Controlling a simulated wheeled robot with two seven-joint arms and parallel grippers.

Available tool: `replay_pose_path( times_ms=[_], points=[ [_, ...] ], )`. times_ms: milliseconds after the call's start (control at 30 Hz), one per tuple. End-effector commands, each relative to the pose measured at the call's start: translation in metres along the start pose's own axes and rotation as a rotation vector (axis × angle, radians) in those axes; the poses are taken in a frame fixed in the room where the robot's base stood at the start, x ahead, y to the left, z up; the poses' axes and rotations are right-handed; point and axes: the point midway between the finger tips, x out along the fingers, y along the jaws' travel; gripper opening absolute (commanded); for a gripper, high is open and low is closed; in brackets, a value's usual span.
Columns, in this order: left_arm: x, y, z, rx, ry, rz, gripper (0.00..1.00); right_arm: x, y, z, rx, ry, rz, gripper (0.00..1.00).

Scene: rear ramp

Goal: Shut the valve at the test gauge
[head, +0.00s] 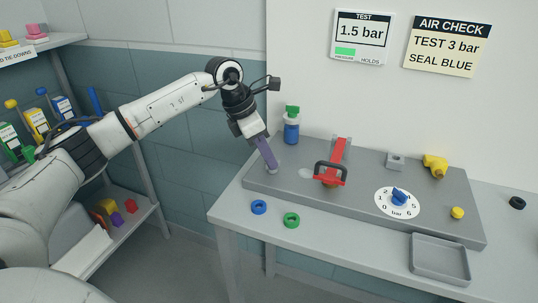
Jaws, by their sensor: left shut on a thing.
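My left gripper (259,144) comes down from the upper left at the left end of the grey board (358,205). It is shut on a slim purple piece (267,155), which slants down to a small grey round foot on the board. Whether this piece is the valve's lever I cannot tell for sure. A white dial marked in bar (383,205) has a blue pointer knob (399,195). The wall display (359,40) reads TEST 1.5 bar, with a green block and HOLDS below. My right gripper is out of view.
Yellow fittings (436,166) are at the right. Blue (259,207) and green (291,220) rings and a grey tray (440,258) lie in front.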

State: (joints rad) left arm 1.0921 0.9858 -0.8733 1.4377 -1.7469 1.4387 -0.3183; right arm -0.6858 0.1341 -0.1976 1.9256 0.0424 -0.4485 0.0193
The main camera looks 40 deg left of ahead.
Motion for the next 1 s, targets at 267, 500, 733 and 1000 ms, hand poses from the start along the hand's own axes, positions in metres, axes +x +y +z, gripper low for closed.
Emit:
replay_pose_path(
  times_ms=[267, 500, 733, 1000],
  points=[
    [-0.0022, 0.0033, 0.0017, 0.238, 0.000, -0.100, 0.00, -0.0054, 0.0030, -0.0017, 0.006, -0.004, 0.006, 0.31],
    [-0.0010, 0.0051, 0.0022, 0.425, 0.001, -0.177, 0.00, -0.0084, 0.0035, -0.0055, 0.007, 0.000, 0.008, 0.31],
    [-0.0005, 0.0065, 0.0023, 0.555, 0.001, -0.230, 0.00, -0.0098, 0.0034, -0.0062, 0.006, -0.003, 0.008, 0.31],
    [0.0001, 0.0075, 0.0021, 0.632, 0.003, -0.260, 0.00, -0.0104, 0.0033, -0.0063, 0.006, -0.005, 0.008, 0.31]
  ],
)
